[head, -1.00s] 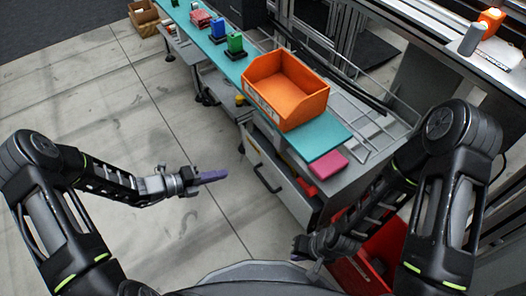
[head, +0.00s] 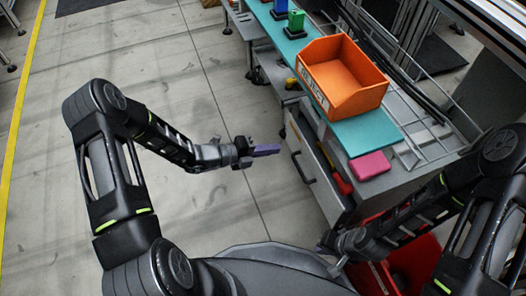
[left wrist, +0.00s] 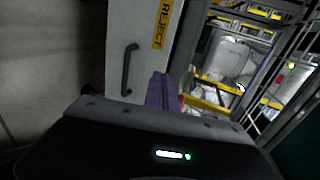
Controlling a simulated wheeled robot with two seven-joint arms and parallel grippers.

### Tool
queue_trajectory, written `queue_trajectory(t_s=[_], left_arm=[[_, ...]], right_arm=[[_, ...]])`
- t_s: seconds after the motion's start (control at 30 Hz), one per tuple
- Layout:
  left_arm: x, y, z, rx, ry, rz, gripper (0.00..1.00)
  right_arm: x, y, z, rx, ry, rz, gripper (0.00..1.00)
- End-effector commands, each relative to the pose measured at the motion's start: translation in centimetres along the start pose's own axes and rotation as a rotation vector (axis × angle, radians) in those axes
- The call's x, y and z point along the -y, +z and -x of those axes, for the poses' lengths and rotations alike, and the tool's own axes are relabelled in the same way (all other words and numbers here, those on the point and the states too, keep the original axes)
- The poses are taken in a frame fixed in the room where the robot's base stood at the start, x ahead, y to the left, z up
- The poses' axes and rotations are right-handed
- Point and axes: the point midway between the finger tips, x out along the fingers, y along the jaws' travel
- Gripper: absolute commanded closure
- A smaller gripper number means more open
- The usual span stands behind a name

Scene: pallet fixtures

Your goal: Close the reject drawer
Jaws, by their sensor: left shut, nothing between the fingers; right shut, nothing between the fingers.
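The reject drawer (head: 320,185) is in the grey cabinet under the teal bench top in the head view. It stands partly open, with red items (head: 342,182) visible behind its pale front. Its dark handle (head: 303,168) is upright on the front in the left wrist view (left wrist: 128,70), beside a yellow REJECT label (left wrist: 163,22). My left gripper (head: 268,150) is shut and empty, its purple fingers pointing towards the drawer front just short of the handle side. Contact cannot be told. My right gripper (head: 338,264) is low by the cabinet's near end, partly hidden, shut and empty.
An orange bin (head: 345,80) and a pink block (head: 370,166) sit at the bench's near end. Green and blue blocks (head: 296,20) stand farther back. A red crate (head: 400,265) is on the floor by my right arm. The floor left of the bench is clear.

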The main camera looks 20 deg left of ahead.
Motion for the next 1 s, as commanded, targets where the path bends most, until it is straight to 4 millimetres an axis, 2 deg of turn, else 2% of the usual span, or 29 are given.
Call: queue_trajectory(t_s=[0.03,0.2,0.4,0.57,0.9,1.0], left_arm=[[-0.5,-0.1,-1.3,-0.003,-0.001,-0.002,1.0],[-0.4,-0.1,-4.8,-0.003,-0.001,-0.003,1.0],[0.5,0.0,-7.6,-0.002,0.0,-0.004,1.0],[1.0,0.0,-8.5,0.0,0.001,-0.003,1.0],[1.2,0.0,-8.6,0.0,0.0,-0.002,1.0],[1.6,0.0,-9.3,-0.001,-0.001,-0.002,1.0]], right_arm=[[-0.3,0.0,-0.9,-0.002,0.0,0.0,1.0],[-0.7,-0.1,-2.4,-0.009,0.0,-0.001,1.0],[-1.1,-0.4,-3.6,-0.017,-0.001,-0.002,1.0],[-1.2,-0.5,-3.8,-0.017,-0.002,-0.003,1.0],[-1.2,-0.5,-3.7,-0.017,-0.002,-0.003,1.0],[-1.1,-0.4,-3.5,-0.016,-0.002,-0.003,1.0]])
